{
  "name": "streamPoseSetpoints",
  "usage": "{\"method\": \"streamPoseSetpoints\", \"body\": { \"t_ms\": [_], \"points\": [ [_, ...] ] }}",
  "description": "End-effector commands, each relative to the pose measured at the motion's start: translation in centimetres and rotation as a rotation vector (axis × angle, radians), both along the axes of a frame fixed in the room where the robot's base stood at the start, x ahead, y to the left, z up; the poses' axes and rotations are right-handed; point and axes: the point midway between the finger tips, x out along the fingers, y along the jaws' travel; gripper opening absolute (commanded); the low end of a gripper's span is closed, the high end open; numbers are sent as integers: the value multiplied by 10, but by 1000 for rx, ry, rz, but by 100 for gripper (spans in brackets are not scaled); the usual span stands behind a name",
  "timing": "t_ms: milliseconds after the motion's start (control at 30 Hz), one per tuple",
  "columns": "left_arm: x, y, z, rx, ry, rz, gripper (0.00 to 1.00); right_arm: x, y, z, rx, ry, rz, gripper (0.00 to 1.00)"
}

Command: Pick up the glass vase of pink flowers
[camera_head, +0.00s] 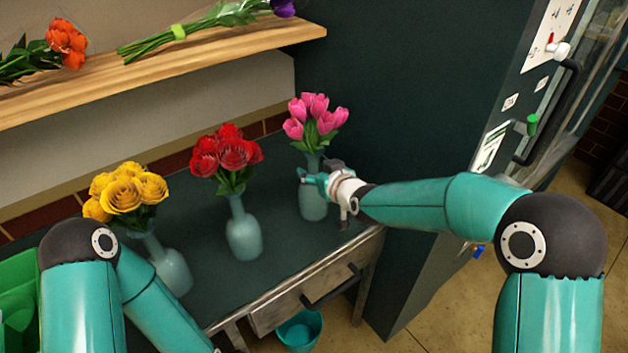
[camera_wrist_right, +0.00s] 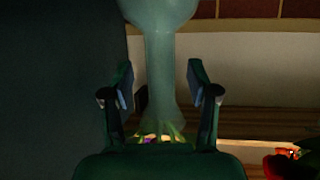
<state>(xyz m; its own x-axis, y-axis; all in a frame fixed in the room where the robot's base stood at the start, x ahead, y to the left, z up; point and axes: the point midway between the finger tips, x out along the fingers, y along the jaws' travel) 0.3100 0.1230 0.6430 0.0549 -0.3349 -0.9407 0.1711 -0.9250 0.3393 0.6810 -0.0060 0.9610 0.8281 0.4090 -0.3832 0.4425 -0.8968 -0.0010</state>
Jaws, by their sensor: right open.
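The glass vase (camera_head: 313,203) of pink flowers (camera_head: 317,118) stands upright at the far right end of the dark table. My right gripper (camera_head: 318,182) is at its neck, partly covering it in the head view. In the right wrist view my open right gripper (camera_wrist_right: 163,97) has one finger on each side of the pale vase neck (camera_wrist_right: 165,65), which appears upside down. Gaps show between the fingers and the glass, and contact is not visible. My left arm is folded at the lower left; its gripper is out of the picture.
Vases of red roses (camera_head: 243,230) and yellow roses (camera_head: 170,265) stand to the left on the table (camera_head: 285,240). A wooden shelf (camera_head: 170,65) with bouquets is above. A dark cabinet wall (camera_head: 400,100) rises close behind the right arm. A teal bucket (camera_head: 299,332) is below.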

Motion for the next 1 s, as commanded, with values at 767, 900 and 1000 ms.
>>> {"method": "streamPoseSetpoints", "body": {
  "t_ms": [767, 900, 1000],
  "points": [
    [0, 0, 5, 0, 0, 0, 40, 15, 8, -7, 0, 0, 1, 0],
    [0, 0, 5, 0, 0, 0, 40, 15, 8, -7, 0, 0, 1, 0],
    [0, 0, 5, 0, 0, 0, 40, 15, 8, -7, 0, 0, 1, 0]
  ]
}}
